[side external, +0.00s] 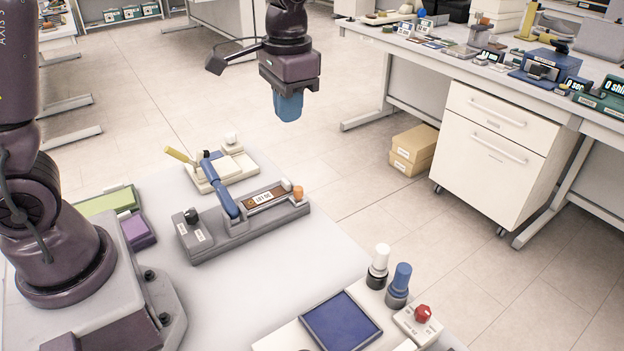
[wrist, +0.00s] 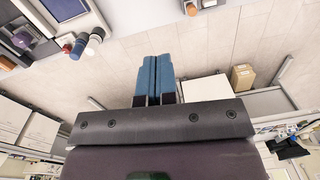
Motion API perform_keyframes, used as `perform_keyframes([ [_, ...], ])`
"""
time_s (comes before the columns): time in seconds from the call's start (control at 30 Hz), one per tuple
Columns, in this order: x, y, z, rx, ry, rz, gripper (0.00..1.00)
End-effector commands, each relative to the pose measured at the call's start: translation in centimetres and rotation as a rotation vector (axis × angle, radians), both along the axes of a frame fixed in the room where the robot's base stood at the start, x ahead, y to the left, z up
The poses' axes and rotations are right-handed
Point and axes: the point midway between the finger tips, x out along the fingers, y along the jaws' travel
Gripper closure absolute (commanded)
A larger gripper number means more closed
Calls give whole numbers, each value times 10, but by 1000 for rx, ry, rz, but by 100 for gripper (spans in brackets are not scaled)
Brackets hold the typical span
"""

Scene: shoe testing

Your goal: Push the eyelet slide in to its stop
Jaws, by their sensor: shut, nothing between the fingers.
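A long grey fixture (side external: 208,242) lies on the light table, with a blue lever (side external: 222,187), a black knob at its left end and a brown labelled strip (side external: 262,199). An orange-capped knob (side external: 298,192) stands at the strip's right end; this looks like the eyelet slide, but its label is too small to read surely. How far in the slide sits I cannot tell. My gripper (side external: 288,118) hangs well above and beyond the fixture, touching nothing. Its blue fingers are shut and empty, also in the wrist view (wrist: 158,80).
A cream fixture (side external: 215,178) with a yellow handle and white knob stands behind. A blue pad (side external: 340,320), white-topped and blue knobs (side external: 398,284) and a red button (side external: 423,313) are at the front right. Green and purple blocks lie left. Air around my gripper is clear.

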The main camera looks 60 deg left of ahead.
Motion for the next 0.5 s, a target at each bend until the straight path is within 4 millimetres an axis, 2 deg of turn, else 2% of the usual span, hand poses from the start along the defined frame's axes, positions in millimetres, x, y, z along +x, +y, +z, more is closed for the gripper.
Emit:
perform_keyframes([
  [0.03,18,2,-14,7,41,-14,100],
  [0.2,68,8,-59,26,157,-81,100],
  [0.4,115,15,-122,48,284,-179,100],
  [0.5,133,19,-145,58,332,-235,100],
])
